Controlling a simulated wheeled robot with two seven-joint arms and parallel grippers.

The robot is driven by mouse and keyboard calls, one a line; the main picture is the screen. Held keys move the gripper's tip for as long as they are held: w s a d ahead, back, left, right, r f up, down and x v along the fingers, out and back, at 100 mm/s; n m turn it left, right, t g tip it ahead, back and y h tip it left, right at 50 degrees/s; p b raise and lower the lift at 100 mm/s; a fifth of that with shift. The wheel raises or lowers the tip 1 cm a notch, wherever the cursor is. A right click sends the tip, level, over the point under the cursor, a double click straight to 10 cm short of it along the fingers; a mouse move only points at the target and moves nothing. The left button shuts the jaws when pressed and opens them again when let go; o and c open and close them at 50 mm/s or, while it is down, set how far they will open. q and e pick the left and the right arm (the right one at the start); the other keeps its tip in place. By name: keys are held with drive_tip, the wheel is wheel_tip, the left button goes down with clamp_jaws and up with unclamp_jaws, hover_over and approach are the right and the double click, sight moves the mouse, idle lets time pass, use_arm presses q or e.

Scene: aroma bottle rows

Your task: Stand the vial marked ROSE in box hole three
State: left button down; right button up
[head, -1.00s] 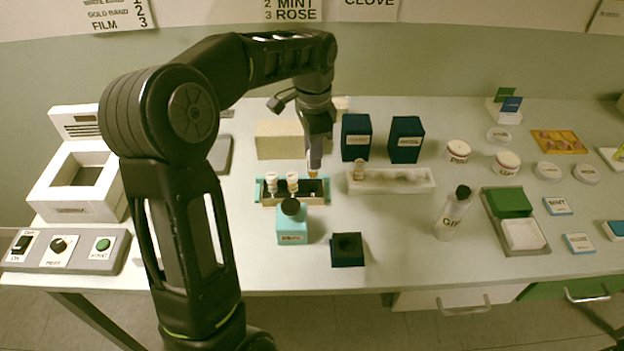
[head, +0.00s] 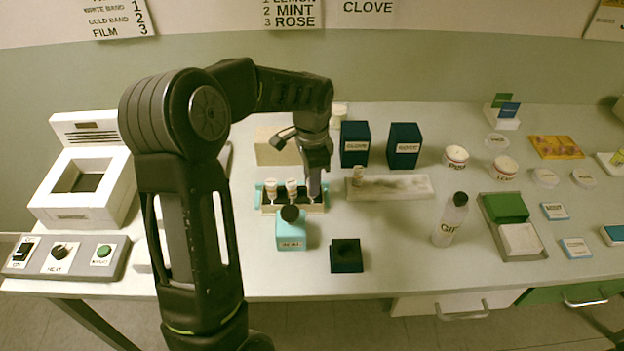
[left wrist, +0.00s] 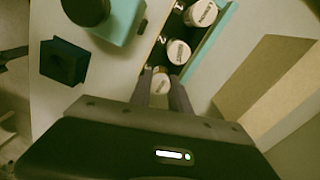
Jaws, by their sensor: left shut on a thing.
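The box (head: 298,209) is a narrow turquoise-and-tan holder with a dark inside. Two white-capped vials, the left one (head: 270,188) and the middle one (head: 291,188), stand upright in it. My left gripper (head: 315,190) is low over the box's right end. It is shut on a white-capped vial, which shows between the fingers in the left wrist view (left wrist: 160,86), in line with the other two. Its label is too blurred to read, and its lower end is hidden, so I cannot tell how deep it sits. My right gripper is out of view.
A pale rack (head: 410,187) with one vial (head: 358,175) lies to the right. A wall sign (head: 292,14) lists MINT 2, ROSE 3.

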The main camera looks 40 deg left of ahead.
use_arm(q)
drive_tip(key=shift+f, duration=0.1)
drive_tip(key=c, duration=1.2)
unclamp_jaws()
drive_tip(key=shift+c, duration=0.2)
wheel_tip(320, 180, up, 12)
drive_tip(key=b, duration=0.1)
